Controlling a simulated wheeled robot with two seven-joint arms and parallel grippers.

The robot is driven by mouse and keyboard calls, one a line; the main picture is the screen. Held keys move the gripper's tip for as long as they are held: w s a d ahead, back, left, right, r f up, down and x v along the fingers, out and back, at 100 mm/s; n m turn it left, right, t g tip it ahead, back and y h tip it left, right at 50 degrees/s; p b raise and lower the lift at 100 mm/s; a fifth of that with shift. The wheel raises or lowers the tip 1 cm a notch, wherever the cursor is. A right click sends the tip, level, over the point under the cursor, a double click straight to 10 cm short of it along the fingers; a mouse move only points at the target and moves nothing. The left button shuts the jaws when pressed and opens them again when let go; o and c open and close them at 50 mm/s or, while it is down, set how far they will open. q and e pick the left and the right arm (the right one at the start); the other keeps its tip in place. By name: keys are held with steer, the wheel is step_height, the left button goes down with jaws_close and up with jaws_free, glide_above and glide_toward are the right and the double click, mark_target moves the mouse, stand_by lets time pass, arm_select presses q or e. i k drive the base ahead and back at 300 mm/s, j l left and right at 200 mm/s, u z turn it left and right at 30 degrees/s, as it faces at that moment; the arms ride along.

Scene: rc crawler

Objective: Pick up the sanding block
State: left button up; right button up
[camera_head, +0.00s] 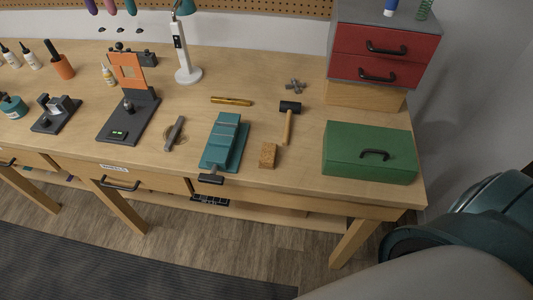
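A small tan, cork-like block (267,155), which looks like the sanding block, stands near the front edge of the wooden workbench (190,165). It is just right of a teal vise (223,143) and below a mallet (288,117). There is a small gap between the block and the vise. Nothing is holding the block. Neither of my grippers is in view. Only parts of my own body show at the lower right.
A green toolbox (369,153) stands to the right, with a red drawer cabinet (384,48) behind it. A dark stand with an orange panel (127,68), a white lamp (184,55) and a grey tool (175,130) are to the left. Bare bench lies between block and toolbox.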

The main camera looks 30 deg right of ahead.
mark_target(268, 154)
steer(key=z, duration=1.75)
steer(key=k+j, duration=0.45)
steer(key=k, duration=0.3)
